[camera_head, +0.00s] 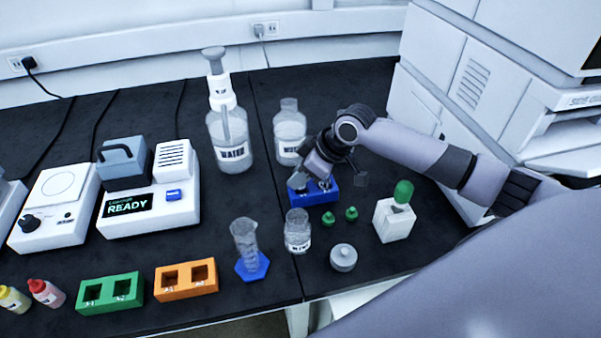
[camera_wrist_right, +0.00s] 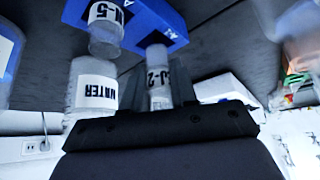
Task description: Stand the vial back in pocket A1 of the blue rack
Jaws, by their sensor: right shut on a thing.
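The blue rack (camera_head: 316,196) stands on the black bench in the head view, below my right gripper (camera_head: 322,177). In the right wrist view, which is upside down, my right gripper (camera_wrist_right: 158,88) is shut on a clear vial (camera_wrist_right: 157,62) with a white label ending "J-2". The end of this vial meets the blue rack (camera_wrist_right: 148,17) in that view; I cannot tell how deep it sits in a pocket. An "A1" mark shows on the rack near it. A second vial (camera_wrist_right: 105,28), labelled "N-5", is at the rack's other side. My left gripper is not in view.
A clear bottle (camera_head: 289,130) stands behind the rack, and the pump bottle (camera_head: 229,135) stands to its left. A small jar (camera_head: 297,235), green caps (camera_head: 351,213) and a white bottle (camera_head: 395,218) are nearby. Green (camera_head: 110,292) and orange (camera_head: 186,280) racks are front left.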

